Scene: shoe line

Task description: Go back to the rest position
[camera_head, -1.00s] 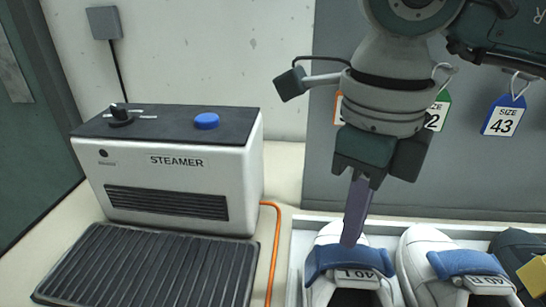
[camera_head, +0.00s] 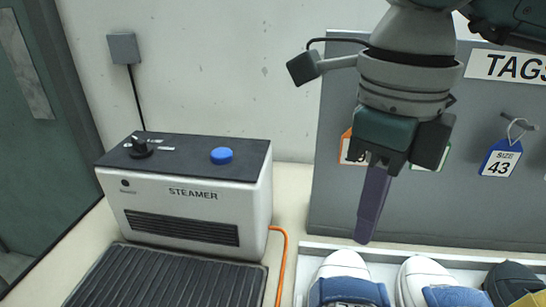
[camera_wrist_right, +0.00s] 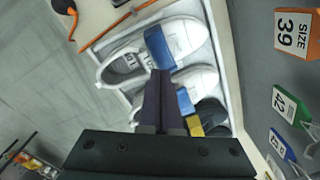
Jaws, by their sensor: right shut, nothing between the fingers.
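My right gripper (camera_head: 372,205) hangs in front of the grey tag board, above the back of the shoe tray. Its purple fingers are together and hold nothing. In the right wrist view the closed fingers (camera_wrist_right: 160,100) reach over the white shoes, with a gap I cannot judge. My left gripper is not in view.
White shoes with blue bands (camera_head: 345,285) sit in a white tray (camera_head: 460,257), with a black shoe (camera_head: 512,280) at right. A steamer (camera_head: 185,190) with a ribbed plate stands left, beside an orange cable (camera_head: 283,265). Size tags (camera_head: 500,160) hang on the board (camera_head: 450,200).

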